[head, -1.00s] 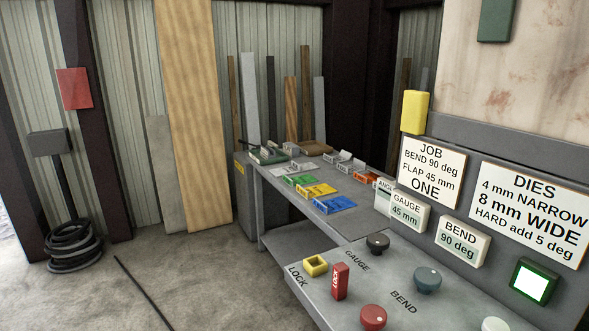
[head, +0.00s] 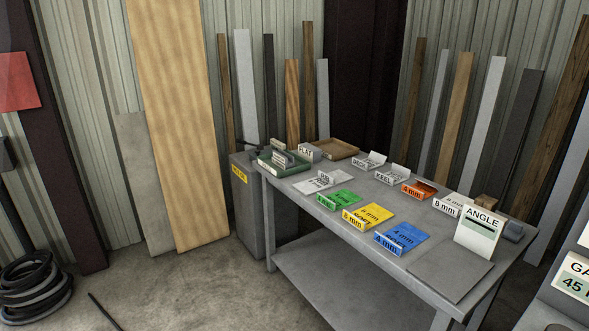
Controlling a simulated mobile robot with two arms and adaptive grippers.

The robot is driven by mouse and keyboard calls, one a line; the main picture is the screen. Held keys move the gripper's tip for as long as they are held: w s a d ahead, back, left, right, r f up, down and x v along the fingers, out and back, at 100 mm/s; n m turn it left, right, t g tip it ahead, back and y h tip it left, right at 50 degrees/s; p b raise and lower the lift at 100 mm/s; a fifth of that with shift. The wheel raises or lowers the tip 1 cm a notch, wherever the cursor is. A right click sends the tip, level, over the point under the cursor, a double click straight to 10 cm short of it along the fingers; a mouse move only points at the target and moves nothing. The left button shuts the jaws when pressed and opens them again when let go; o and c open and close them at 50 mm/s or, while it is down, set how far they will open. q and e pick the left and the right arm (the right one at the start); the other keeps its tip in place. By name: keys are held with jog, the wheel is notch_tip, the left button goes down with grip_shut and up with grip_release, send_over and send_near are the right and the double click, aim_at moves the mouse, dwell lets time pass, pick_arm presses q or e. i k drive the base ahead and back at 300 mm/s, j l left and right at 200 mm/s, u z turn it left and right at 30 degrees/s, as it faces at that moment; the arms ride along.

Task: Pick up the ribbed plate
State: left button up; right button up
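Neither of my grippers is in view. I cannot pick out the ribbed plate for certain at this size. A pale flat sheet (head: 312,187) with a small label stand lies at the left front of the grey table (head: 400,262). Behind it a green tray (head: 267,163) holds several grey upright pieces (head: 291,158) whose surface is too small to read. Green (head: 338,199), yellow (head: 370,214) and blue (head: 404,236) plates with mm labels lie along the table front. An orange labelled plate (head: 419,189) lies farther back.
A brown tray (head: 334,149) stands at the back. A white ANGLE card (head: 480,232) stands at the right by a bare dark mat (head: 450,270). A grey cabinet (head: 247,207) adjoins the table's left end. Coiled hose (head: 32,285) lies at far left; floor between is mostly clear.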

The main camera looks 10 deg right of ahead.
aim_at(324, 182)
jog(key=i+j, duration=0.2)
jog(key=i, duration=0.5)
jog(key=i+j+u, duration=0.1)
jog(key=i, duration=0.55)
jog(key=j, duration=0.1)
